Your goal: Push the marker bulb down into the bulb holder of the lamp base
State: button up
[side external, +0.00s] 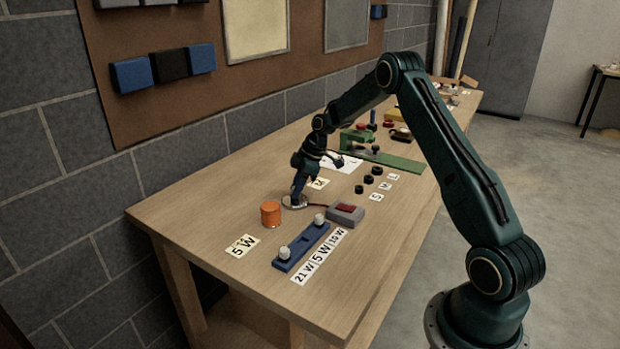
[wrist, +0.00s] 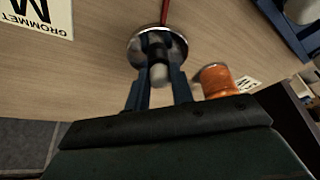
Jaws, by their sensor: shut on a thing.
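The lamp base (side external: 287,205) is a round silver disc on the table beside the orange pot. In the wrist view the lamp base (wrist: 136,52) lies just past my fingertips, with a dark upright bulb holder (wrist: 155,47) at its middle. My gripper (side external: 296,201) points down over the lamp base; it also shows in the wrist view (wrist: 158,88). It is shut on a small pale bulb (wrist: 158,74), in line with the dark holder. I cannot tell how deep the bulb sits in the holder. In the side view my fingers hide the bulb.
An orange pot (side external: 270,214) stands close by, left of the lamp base. A grey box with a red top (side external: 345,215) is to the right. A blue rack (side external: 301,248) with two pale bulbs is in front. Black rings, label cards and a green fixture (side external: 358,139) lie behind.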

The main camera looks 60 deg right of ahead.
jog(key=o, duration=1)
jog(key=shift+o, duration=0.2)
jog(key=shift+r, duration=0.1)
jog(key=v, duration=1.3)
jog(key=shift+d+r, duration=0.2)
jog(key=shift+s, duration=0.1)
